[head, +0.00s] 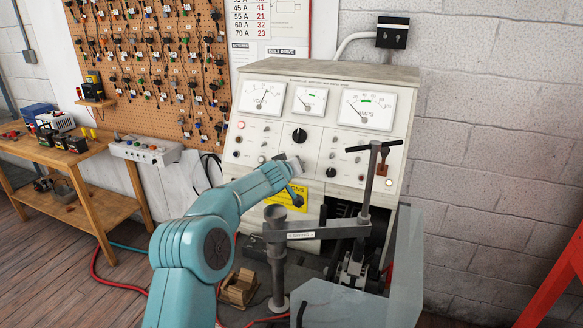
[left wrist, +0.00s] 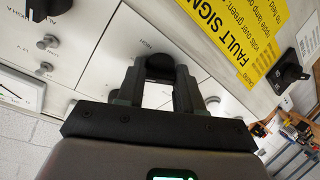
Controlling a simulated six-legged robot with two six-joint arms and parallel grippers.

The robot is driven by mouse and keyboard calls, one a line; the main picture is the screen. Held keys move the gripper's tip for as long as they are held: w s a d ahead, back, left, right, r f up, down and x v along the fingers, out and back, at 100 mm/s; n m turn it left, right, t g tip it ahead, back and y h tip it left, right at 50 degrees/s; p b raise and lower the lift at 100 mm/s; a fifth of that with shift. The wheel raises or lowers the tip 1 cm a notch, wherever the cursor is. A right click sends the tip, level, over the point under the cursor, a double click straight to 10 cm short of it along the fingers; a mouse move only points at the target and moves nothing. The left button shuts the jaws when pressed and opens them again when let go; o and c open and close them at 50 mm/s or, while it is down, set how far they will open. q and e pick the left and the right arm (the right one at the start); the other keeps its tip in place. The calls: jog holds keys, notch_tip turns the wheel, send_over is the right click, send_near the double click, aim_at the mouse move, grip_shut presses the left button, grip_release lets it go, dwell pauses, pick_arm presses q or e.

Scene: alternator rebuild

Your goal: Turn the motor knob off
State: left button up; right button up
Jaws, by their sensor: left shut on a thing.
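In the left wrist view my left gripper (left wrist: 160,85) is shut on a black round knob (left wrist: 160,66) on the pale panel. Its two dark fingers sit on either side of the knob. A small label that seems to read "HIGH" is printed beside it, and the knob's pointer mark is hidden. In the head view my teal left arm reaches to the lower left of the test bench panel (head: 317,137). The arm hides the held knob and the fingertips there. My right gripper is not in view.
Other black knobs stand on the panel, one at the centre (head: 299,135) and one lower right (head: 331,172). A yellow fault sign (left wrist: 235,35) is near the gripper. A grey clamp stand (head: 277,255) and a clear shield (head: 405,265) stand in front of the bench.

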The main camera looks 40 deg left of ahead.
pick_arm(q)
jog(key=shift+r+n, duration=0.1)
jog(key=shift+n, duration=0.2)
jog(key=n+g+p, duration=0.1)
jog(key=n, duration=0.5)
jog(key=n+g+p, duration=0.1)
jog(key=n, duration=0.4)
jog(key=shift+n+y, duration=0.3)
jog(key=shift+n, duration=0.1)
jog(key=o, duration=0.8)
jog(key=shift+o, duration=1.2)
jog(key=shift+r, duration=0.15)
jog(key=shift+s, duration=0.15)
